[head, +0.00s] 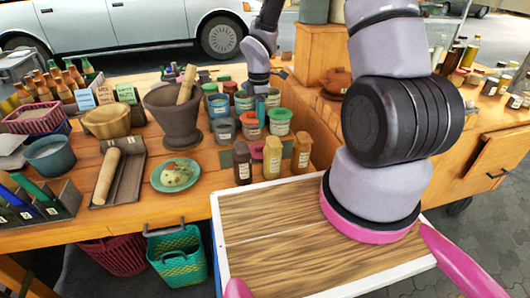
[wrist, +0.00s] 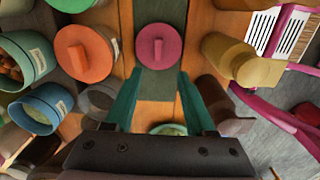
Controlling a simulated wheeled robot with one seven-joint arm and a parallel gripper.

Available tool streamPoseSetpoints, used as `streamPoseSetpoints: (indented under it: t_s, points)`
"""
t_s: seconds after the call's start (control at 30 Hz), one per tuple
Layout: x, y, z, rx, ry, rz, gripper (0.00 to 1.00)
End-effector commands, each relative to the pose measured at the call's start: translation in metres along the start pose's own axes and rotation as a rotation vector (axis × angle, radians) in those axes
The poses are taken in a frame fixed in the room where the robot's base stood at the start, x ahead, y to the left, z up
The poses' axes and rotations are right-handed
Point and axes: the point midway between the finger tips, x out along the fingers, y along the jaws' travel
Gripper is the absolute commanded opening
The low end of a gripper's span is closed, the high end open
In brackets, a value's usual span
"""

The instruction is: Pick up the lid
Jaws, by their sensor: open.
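A round dark-pink lid (wrist: 158,46) with a raised knob or handle shows in the wrist view, on a grey-green surface just ahead of my fingertips. In the head view a small red top (head: 257,150), which looks like the same lid, shows between the dark and yellow bottles. My gripper (wrist: 160,75) is open, its two teal fingers pointing towards the lid with nothing between them. I cannot tell whether the fingertips touch it. An orange lid (wrist: 85,53) sits on a jar to the left.
A blue jar (wrist: 42,107) stands left of my fingers and a yellow bottle (wrist: 230,60) to the right, both close. In the head view a stone mortar (head: 178,115) stands left of the jars. A wooden-topped tray (head: 265,250) is empty in front.

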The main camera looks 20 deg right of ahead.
Motion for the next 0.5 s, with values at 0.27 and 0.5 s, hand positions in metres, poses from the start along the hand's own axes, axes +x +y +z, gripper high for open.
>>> streamPoseSetpoints:
  t_s: [0.27, 0.5]
  points:
    - [0.039, -0.003, -0.005, -0.055, 0.007, -0.020, 0.55]
    - [0.069, -0.002, -0.005, -0.053, 0.007, -0.017, 0.55]
